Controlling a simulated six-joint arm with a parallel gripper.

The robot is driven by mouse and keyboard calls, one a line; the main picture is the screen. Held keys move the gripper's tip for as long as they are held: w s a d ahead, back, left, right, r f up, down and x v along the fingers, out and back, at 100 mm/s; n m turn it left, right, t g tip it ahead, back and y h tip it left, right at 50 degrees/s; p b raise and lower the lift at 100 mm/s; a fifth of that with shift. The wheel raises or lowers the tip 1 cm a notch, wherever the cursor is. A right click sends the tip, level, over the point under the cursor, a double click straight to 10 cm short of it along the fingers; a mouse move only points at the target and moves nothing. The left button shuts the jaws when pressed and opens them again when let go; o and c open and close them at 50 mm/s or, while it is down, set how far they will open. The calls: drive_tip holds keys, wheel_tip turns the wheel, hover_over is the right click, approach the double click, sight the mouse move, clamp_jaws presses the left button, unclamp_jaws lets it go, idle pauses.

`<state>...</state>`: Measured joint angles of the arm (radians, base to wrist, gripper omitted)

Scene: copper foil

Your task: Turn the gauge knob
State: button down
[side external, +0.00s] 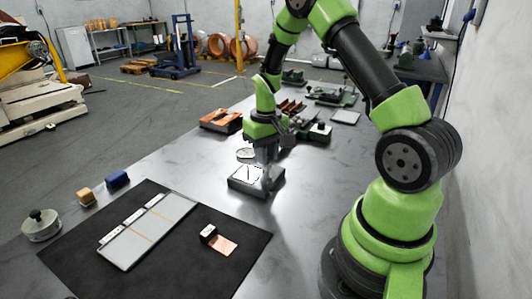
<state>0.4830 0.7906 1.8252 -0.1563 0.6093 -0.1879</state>
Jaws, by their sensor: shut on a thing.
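The gauge (244,182) stands on the grey metal table, with a flat light metal base and a small round dial (245,154) above it. My gripper (266,178) points straight down at the right side of the gauge, its fingers low over the base. The fingers are shut on the gauge knob. The knob itself is hidden by the fingers and too small to make out. A small piece of copper foil (223,246) lies on the black mat (225,277) in front, beside a small black block (208,234).
A pale panel (150,232) with several small labelled pieces lies on the mat. At the left are a round metal pot (41,225), a tan block (86,197) and a blue block (117,179). Table left of the gauge is clear.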

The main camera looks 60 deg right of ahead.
drive_tip(key=shift+m, duration=1.2)
drive_tip(key=c, duration=1)
unclamp_jaws()
